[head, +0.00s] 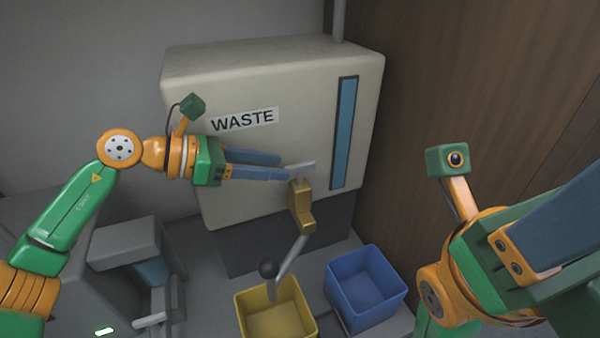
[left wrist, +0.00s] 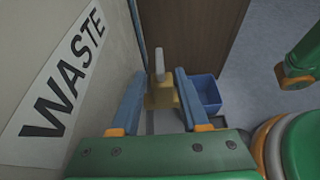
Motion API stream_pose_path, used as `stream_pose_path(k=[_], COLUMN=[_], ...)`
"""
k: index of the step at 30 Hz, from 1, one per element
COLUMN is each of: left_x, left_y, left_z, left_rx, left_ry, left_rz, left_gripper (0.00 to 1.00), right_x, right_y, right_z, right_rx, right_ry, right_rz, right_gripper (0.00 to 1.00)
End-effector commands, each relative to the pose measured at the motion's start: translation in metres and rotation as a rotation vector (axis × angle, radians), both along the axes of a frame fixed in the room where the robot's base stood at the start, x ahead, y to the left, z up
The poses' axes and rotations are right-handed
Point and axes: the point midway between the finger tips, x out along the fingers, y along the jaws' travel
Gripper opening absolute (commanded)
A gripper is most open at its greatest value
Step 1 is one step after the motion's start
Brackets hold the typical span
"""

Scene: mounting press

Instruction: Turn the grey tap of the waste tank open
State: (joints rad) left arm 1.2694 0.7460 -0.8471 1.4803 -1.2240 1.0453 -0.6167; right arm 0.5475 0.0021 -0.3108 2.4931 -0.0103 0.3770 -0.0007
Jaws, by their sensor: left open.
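The pale waste tank (head: 290,110) has a WASTE label and a brass tap body (head: 302,207) low on its front. The tap's light grey handle (head: 302,165) lies near level across the top of the body. My left gripper (head: 286,168) is open, its blue fingers reaching right to the handle. In the left wrist view, the handle (left wrist: 159,63) and brass body (left wrist: 160,95) show in the gap between the fingertips (left wrist: 159,76); contact cannot be told. My right gripper (head: 550,235) is large at the right edge, with its fingertips out of frame.
A yellow bin (head: 275,322) stands below the tap, and a blue bin (head: 365,290) stands to its right. A grey machine (head: 125,245) stands at left. A wooden panel (head: 470,80) bounds the right.

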Motion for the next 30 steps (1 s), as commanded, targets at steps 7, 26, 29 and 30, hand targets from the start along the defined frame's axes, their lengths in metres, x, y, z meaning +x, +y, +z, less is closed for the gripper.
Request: stream_pose_path(k=[7, 26, 29, 30], left_x=[0.015, 0.022, 0.022, 0.022], left_y=[-0.039, -0.053, -0.053, -0.053], left_z=[-0.016, -0.019, -0.019, -0.019], left_rx=[-0.002, -0.001, -0.001, -0.001], left_ry=[-0.001, 0.0, 0.0, 0.0], left_rz=[-0.001, 0.0, 0.0, 0.0], left_gripper=[0.45, 0.02, 0.0, 0.0], right_x=[-0.007, -0.014, -0.014, -0.014], right_y=[0.001, 0.001, 0.001, 0.002], right_z=[-0.018, -0.017, -0.017, -0.017], right_rx=[0.0, 0.005, 0.004, 0.003], right_ry=[-0.02, -0.042, -0.042, -0.042], right_rz=[-0.001, 0.004, 0.004, 0.004], right_gripper=[0.69, 0.69, 0.69, 0.69])
